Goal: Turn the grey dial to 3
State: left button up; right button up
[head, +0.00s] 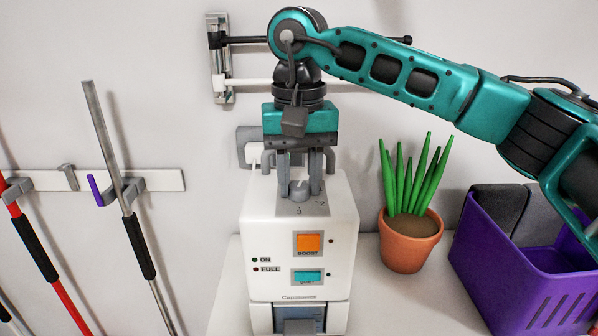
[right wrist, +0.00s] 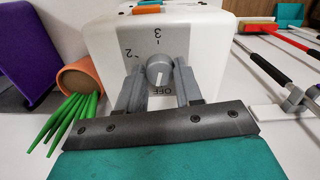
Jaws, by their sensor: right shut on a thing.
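The grey dial (head: 299,188) sits on the top face of the white dehumidifier-like appliance (head: 343,225). In the right wrist view the dial (right wrist: 159,71) has a white mark that appears to point towards OFF. The figure 3 is on the opposite side of the dial, and 2 is to its left in that view. My right gripper (head: 300,184) comes from above, with one finger on each side of the dial, shut on it. It also shows in the right wrist view (right wrist: 159,85). My left gripper is not in view.
A potted plant (head: 408,240) and a purple bin (head: 530,290) stand right of the appliance. An orange BOOST button (head: 309,243) and a teal button (head: 307,276) are on its front. A wall rack (head: 150,181) with poles is at left. A wall rail (head: 219,60) is behind.

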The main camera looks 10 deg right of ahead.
jog(key=m, duration=0.4)
jog(key=shift+r+m+p, duration=0.1)
jog(key=shift+m+p, duration=0.2)
jog(key=shift+p, duration=0.05)
jog(key=m, duration=0.3)
jog(key=shift+m, duration=0.3)
jog(key=m, duration=0.4)
jog(key=shift+m, duration=0.3)
jog(key=m, duration=0.3)
jog(key=shift+m, duration=0.3)
jog(key=m, duration=1.2)
jog(key=shift+m, duration=0.3)
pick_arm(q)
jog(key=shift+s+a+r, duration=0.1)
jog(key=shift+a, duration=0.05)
pick_arm(e)
jog(key=shift+m, duration=1.8)
